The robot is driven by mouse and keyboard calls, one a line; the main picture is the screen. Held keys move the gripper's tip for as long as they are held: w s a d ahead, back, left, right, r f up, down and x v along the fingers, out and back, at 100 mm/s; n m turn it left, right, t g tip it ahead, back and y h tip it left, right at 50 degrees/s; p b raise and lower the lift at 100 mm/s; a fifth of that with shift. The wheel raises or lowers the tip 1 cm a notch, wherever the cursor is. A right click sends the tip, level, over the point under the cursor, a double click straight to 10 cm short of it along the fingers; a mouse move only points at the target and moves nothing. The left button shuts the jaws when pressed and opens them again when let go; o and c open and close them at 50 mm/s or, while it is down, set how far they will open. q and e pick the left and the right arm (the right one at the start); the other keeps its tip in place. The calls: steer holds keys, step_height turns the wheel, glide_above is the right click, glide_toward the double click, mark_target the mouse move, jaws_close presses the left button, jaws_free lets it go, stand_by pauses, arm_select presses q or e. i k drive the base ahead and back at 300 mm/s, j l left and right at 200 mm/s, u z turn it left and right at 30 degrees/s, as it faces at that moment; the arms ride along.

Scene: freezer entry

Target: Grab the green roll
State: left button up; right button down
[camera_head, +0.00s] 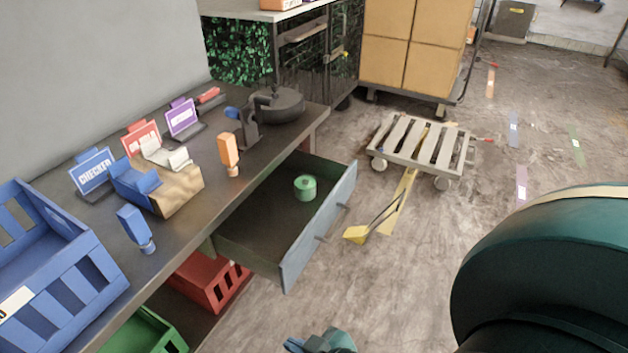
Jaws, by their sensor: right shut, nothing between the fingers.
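The green roll (305,188) stands upright inside an open drawer (262,245) under the dark workbench, towards the drawer's right side. Nothing touches it but the drawer floor. My right gripper (308,345) shows only in part at the bottom edge of the head view, below and apart from the drawer. It is shut and empty. My left gripper is not in view.
The workbench (195,225) holds a blue crate (70,275), checker signs, stamps and a tape dispenser. Red (215,280) and green (145,332) crates sit below. A slatted cart (425,140) stands beyond the drawer. Floor right of the drawer is mostly clear.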

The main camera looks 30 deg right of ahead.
mark_target(305, 186)
steer(key=i+l+u, duration=0.15)
steer(key=l, duration=0.95)
steer(key=l+u, duration=0.1)
steer(key=l, duration=1)
